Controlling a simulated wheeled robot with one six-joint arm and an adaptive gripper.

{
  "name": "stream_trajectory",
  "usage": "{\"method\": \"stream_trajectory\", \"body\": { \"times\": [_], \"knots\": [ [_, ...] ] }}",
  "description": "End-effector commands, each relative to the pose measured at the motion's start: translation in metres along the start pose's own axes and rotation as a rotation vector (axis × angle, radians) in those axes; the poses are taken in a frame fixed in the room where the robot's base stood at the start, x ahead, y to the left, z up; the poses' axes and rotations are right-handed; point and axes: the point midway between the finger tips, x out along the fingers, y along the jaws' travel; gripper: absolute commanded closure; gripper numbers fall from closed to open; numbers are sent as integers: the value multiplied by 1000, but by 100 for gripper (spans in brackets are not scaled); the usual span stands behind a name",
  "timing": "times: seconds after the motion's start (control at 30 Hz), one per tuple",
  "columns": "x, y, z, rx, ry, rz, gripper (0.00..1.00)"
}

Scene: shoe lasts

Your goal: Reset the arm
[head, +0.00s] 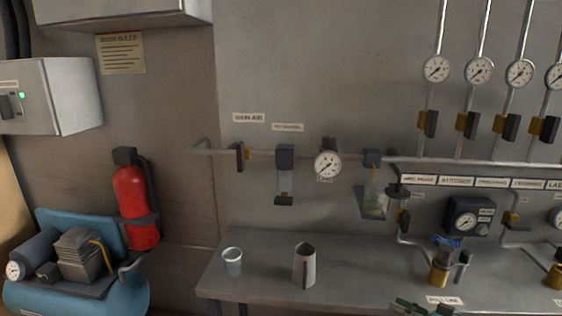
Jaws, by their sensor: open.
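My gripper is not in view in the head picture, and I cannot make out any part of my arm. A grey metal bench (262,276) stands against the wall. On it are a pale grey cup (232,262) and a light grey jug-like vessel (304,265), upright and apart. A small green and dark thing (424,308) shows at the bottom edge, cut off by the frame; I cannot tell what it is.
Air pipes with a gauge (328,165) and filter units run along the wall above the bench. A brass fitting (439,274) stands at right. A red extinguisher (136,205) and a blue compressor (75,290) are at left.

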Motion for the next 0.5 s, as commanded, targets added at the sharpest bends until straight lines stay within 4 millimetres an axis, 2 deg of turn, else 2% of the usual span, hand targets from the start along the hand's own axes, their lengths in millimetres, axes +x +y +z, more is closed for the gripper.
{"method": "stream_trajectory", "body": {
  "times": [0.03,0.23,0.5],
  "knots": [
    [7,-3,26,32,-7,34,53],
    [18,-11,113,130,-25,194,53],
    [9,-41,217,206,-47,404,53]
  ]
}}
